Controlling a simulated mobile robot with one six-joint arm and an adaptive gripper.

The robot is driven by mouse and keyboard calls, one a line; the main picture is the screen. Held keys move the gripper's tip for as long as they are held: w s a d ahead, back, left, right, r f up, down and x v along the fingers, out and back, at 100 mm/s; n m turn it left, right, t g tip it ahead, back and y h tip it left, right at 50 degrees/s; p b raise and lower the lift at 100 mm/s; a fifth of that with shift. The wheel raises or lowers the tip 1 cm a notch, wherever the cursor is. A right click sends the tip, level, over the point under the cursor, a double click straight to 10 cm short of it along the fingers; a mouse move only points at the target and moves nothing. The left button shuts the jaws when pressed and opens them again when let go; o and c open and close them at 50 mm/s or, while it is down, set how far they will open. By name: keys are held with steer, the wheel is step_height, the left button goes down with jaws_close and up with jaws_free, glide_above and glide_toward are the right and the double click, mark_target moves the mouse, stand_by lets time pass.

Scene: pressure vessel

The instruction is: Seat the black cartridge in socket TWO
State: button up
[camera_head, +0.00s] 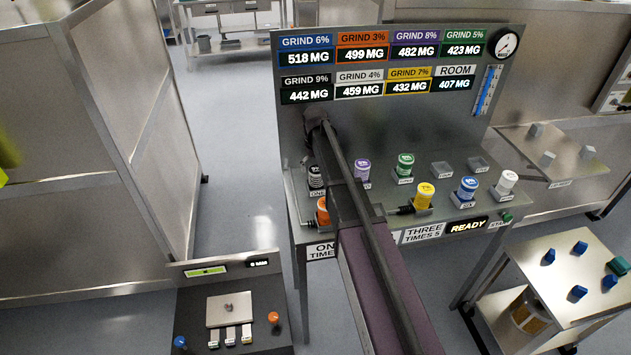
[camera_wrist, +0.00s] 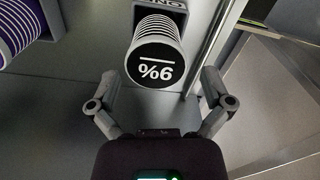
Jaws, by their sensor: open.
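The black cartridge (camera_head: 316,177) has white rings and stands at the left end of the back row on the bench, above a label that reads ONE. In the wrist view its round black end face (camera_wrist: 155,70), marked 9%, appears upside down. My gripper (camera_wrist: 159,80) is open, with one finger on each side of that face; I cannot tell whether they touch it. I cannot make out socket TWO.
Green (camera_head: 405,165), yellow (camera_head: 425,195), blue (camera_head: 467,188), white (camera_head: 507,182) and orange (camera_head: 323,211) cartridges stand on the bench. Two holders (camera_head: 442,169) (camera_head: 478,164) look empty. A display board (camera_head: 400,115) rises behind. A scale (camera_head: 229,308) stands lower left, a cart (camera_head: 565,280) lower right.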

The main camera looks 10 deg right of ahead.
mark_target(316, 178)
steer(key=shift+d+f+b, duration=0.15)
steer(key=shift+f+b, duration=2.45)
steer(key=shift+b, duration=0.05)
steer(key=c, duration=1.1)
